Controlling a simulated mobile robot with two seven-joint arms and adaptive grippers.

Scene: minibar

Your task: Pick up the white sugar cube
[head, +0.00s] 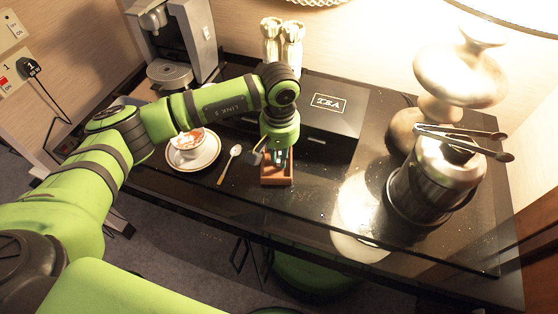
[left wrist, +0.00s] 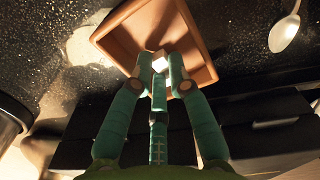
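A small white sugar cube (left wrist: 160,64) shows between the fingertips in the left wrist view, over a brown open tray (left wrist: 205,45). Another pale, cube-like piece (left wrist: 144,58) is partly hidden behind a fingertip. My left gripper (left wrist: 159,72) has its green fingers drawn in close around the white cube; I cannot tell whether they press on it. In the head view my left gripper (head: 277,158) points down into the tray (head: 277,182), and the cube is not clear there.
A black TEA box (head: 322,108) stands behind. A coffee machine (head: 172,45) is at back left. A metal ice bucket (head: 437,180) with tongs (head: 465,140) is at right.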

